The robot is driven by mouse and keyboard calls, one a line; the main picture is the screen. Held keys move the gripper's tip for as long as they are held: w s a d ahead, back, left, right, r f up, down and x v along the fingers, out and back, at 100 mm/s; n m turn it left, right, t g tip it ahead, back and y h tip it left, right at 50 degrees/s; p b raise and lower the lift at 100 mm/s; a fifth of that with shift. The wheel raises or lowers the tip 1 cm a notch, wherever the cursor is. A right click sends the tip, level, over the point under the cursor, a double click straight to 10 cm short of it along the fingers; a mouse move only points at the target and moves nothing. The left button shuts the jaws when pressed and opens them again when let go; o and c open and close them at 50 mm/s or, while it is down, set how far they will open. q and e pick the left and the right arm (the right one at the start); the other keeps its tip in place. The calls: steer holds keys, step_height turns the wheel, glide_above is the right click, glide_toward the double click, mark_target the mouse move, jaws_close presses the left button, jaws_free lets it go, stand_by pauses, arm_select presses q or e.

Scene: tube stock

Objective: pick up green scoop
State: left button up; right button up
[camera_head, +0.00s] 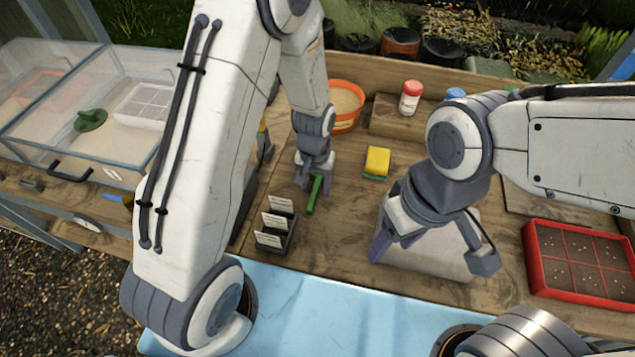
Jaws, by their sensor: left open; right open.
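A slim green piece (314,195), likely the green scoop's handle, lies on the wooden table beneath my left gripper. My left gripper (311,184) points down, its fingers close around or beside this piece; I cannot tell whether they touch it. The rest of it is hidden by the gripper. My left gripper is open. My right gripper (432,254) is open with its fingers wide apart, over a pale grey flat-sided object (440,258) that it partly hides.
A yellow-green sponge (377,162) and an orange tub (346,105) stand behind. A label holder (275,238) is left of the scoop. A red seed tray (580,262) is right. A clear box (120,75) at left holds another green object (90,120).

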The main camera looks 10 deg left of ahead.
mark_target(316, 189)
arm_select(q)
jaws_close()
steer(key=shift+r, duration=0.15)
step_height(316, 189, up, 4)
steer(key=shift+w+f+b, duration=0.1)
steer(key=shift+b, duration=0.3)
steer(key=w+d+r+b, duration=0.1)
steer(key=w+d+r, duration=0.1)
steer(key=d+r, duration=0.5)
steer(key=d, duration=0.4)
steer(key=shift+w+d, duration=0.15)
steer(key=shift+w, duration=0.25)
